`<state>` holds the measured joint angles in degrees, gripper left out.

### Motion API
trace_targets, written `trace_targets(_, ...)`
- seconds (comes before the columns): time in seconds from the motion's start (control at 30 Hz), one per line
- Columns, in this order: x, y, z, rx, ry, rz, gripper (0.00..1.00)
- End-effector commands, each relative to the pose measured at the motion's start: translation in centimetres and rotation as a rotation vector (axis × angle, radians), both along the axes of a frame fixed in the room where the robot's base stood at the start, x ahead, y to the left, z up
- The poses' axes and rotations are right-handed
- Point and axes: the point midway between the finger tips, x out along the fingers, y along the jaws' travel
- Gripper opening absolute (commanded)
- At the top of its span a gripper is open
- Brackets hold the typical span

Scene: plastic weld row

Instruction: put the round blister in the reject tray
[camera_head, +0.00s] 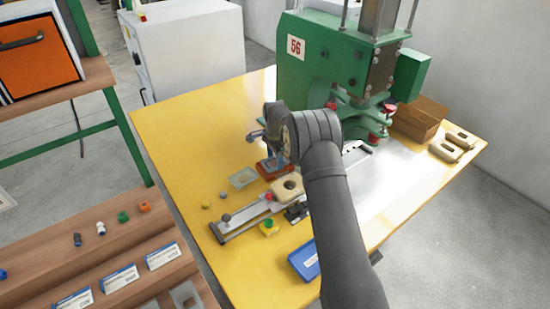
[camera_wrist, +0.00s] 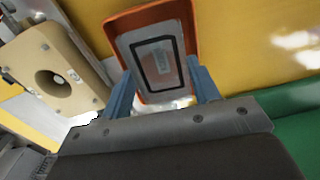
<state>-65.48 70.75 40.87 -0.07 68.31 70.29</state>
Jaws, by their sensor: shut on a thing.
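The reject tray appears as a small orange-red tray (camera_head: 273,169) on the yellow table. It also shows in the wrist view (camera_wrist: 186,15), with a grey floor and a black-outlined label. My gripper (camera_head: 276,153) is above this tray, pointing down. In the wrist view, its two blue-grey fingers (camera_wrist: 162,75) overlap the tray. They are shut on a clear, see-through piece (camera_wrist: 172,103), which I take for the blister. Its outline is faint, and I cannot tell whether it is round or touches the tray. Another clear, squarish piece (camera_head: 242,178) lies on the table left of the tray.
A beige block with a round hole (camera_head: 287,188) sits on a metal slide (camera_head: 240,219) close to the tray; the block shows in the wrist view (camera_wrist: 55,72). A green press (camera_head: 325,65) stands behind. A blue box (camera_head: 303,262) lies in front.

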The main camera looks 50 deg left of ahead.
Motion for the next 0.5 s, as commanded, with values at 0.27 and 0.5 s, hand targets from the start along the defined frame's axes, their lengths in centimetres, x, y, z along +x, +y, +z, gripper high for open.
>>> trace_targets(0.27,0.0,0.0,-0.17,0.0,0.0,0.0,0.77)
trace_targets(0.5,0.0,0.01,0.14,0.0,0.0,0.0,0.77)
